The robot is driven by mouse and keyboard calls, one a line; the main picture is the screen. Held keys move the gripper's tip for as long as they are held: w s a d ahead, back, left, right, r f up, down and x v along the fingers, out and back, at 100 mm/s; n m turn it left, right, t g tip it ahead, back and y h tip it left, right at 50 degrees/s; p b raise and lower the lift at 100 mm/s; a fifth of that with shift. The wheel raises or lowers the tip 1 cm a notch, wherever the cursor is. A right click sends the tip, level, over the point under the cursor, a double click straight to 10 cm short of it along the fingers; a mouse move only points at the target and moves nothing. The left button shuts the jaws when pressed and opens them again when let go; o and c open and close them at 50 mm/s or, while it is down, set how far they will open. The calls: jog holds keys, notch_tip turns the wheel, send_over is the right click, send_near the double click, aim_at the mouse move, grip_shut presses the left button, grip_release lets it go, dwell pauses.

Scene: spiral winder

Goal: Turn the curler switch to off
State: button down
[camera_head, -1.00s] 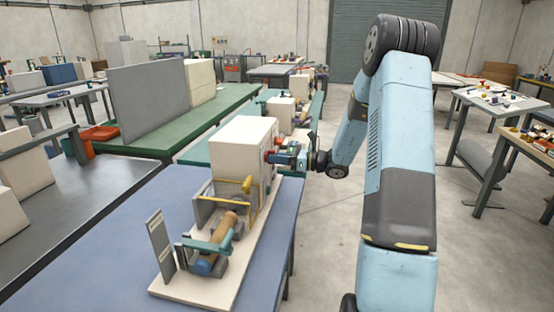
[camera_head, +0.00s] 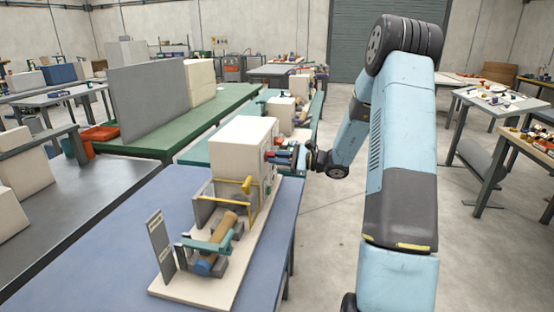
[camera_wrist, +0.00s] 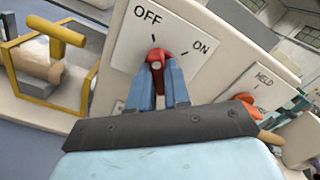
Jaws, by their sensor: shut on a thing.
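The curler switch is a red knob (camera_wrist: 157,57) on a white plate (camera_wrist: 133,48) marked OFF at upper left and ON at upper right. In the wrist view its upper end stands close to the tick under OFF, away from the ON tick. My gripper (camera_wrist: 158,75) has its two blue fingers on either side of the knob, shut on it; they hide its lower part. In the head view my gripper (camera_head: 280,157) reaches the right side of the cream machine housing (camera_head: 240,146); the knob is small there.
A second, orange knob (camera_wrist: 248,98) on a plate marked HELD sits right of the switch in the wrist view. The yellow-framed guard (camera_head: 240,205) and brown roller stand on the winder's base on the blue table (camera_head: 110,235). Open floor lies right of the table.

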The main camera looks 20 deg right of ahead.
jog(key=shift+f+n, duration=0.15)
jog(key=shift+n, duration=0.15)
dwell(0.4)
jog(key=c, duration=1.1)
grip_release()
jog(key=v, duration=1.3)
jog(key=shift+s+d, duration=0.2)
jog(key=shift+d, duration=0.1)
